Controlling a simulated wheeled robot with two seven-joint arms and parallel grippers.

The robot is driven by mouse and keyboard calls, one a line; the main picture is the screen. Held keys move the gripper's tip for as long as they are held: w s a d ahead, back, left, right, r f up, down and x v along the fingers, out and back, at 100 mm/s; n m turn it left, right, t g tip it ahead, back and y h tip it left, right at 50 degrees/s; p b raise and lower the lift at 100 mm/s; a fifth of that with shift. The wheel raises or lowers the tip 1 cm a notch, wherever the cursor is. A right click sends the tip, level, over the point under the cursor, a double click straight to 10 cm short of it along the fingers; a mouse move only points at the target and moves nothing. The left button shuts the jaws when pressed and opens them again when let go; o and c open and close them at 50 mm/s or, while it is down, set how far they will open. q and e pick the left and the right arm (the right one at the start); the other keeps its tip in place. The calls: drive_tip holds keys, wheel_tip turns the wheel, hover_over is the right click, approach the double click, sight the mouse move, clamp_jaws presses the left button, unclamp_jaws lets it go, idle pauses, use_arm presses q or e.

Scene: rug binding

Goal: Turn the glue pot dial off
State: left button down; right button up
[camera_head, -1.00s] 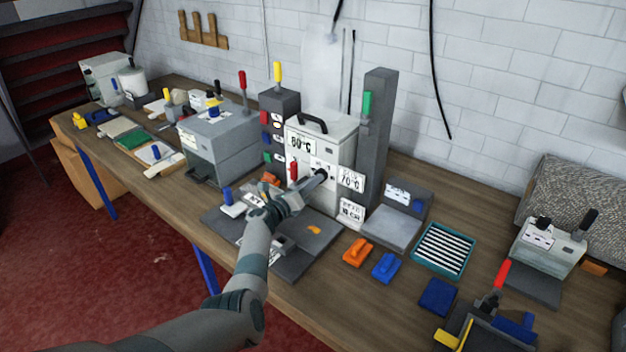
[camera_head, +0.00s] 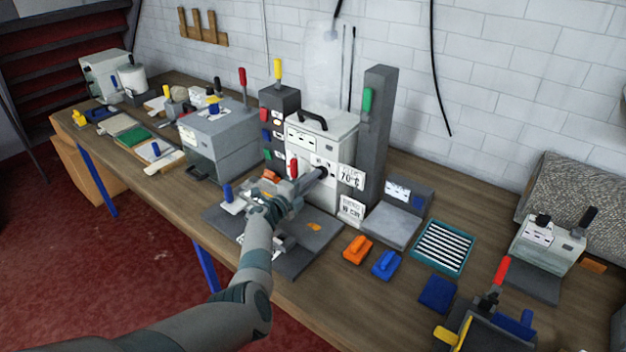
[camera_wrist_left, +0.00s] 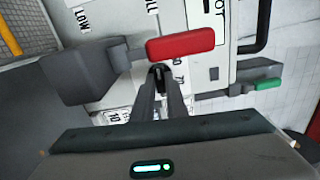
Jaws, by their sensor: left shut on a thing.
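The glue pot (camera_head: 335,135) is a white box with a black top handle, standing mid-bench; its front display (camera_head: 301,137) shows dashes. My left gripper (camera_head: 318,174) reaches its front panel, fingers shut on the small black dial (camera_wrist_left: 158,72). The fingers hide most of the dial, so I cannot read its pointer. In the left wrist view, the panel (camera_wrist_left: 110,18) carries a LOW label, and a red handle (camera_wrist_left: 180,43) lies just beyond the fingertips. My right gripper is not in view.
A dark tower (camera_head: 280,105) with a yellow lever and a grey post (camera_head: 378,130) flank the pot. White cards (camera_head: 350,210) stand at its front right. Orange (camera_head: 357,250) and blue (camera_head: 387,265) blocks and a striped tray (camera_head: 443,247) lie to the right.

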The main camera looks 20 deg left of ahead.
use_arm(q)
drive_tip(key=shift+d+f+n, duration=0.1)
drive_tip(key=shift+f+n, duration=0.1)
drive_tip(key=shift+n, duration=0.3)
drive_tip(key=c, duration=1.8)
unclamp_jaws()
drive_tip(key=shift+o, duration=0.2)
drive_tip(key=shift+r, duration=0.1)
drive_tip(key=shift+s, duration=0.1)
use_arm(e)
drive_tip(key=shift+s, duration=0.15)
